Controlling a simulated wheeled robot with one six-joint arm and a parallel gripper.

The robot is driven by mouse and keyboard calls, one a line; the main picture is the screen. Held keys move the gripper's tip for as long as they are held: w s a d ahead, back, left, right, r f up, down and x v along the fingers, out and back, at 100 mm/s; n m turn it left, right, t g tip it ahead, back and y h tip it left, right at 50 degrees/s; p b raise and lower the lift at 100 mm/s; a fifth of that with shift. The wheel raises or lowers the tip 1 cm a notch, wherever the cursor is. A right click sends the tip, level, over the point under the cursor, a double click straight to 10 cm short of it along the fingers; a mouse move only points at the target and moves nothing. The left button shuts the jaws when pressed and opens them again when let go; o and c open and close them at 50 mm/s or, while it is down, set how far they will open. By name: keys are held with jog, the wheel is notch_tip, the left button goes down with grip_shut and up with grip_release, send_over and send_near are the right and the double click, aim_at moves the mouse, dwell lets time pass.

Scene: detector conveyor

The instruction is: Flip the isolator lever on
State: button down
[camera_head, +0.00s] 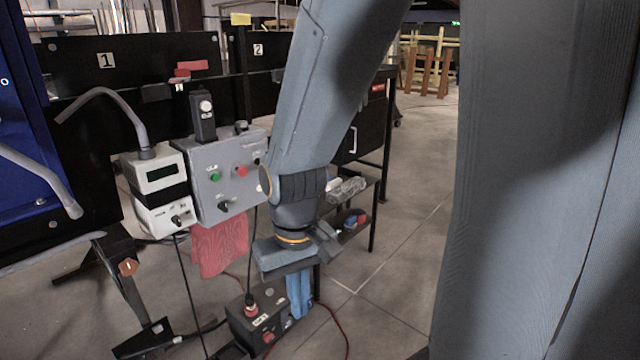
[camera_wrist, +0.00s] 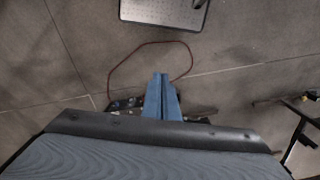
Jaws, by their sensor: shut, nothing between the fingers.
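My gripper (camera_head: 299,300) points downward in the head view, with its blue fingers just right of a dark box (camera_head: 240,327) low near the floor. I cannot tell whether they touch it. In the wrist view the fingers (camera_wrist: 161,78) are together and empty above the floor. The dark box has a red knob on top and small controls on its front. A grey control box (camera_head: 206,160) behind carries a green button, a red button and black knobs. I cannot tell for sure which control is the isolator lever; my arm hides part of the grey box's right side.
A white device (camera_head: 160,172) with a grey hose stands left of the grey box. A red cloth (camera_head: 219,247) hangs below it. A dark shelf (camera_head: 345,225) holding small items stands behind my arm. Cables run across the floor. Open floor (camera_head: 410,230) lies to the right.

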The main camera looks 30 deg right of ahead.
jog(key=shift+w+d, duration=0.2)
jog(key=shift+d, duration=0.05)
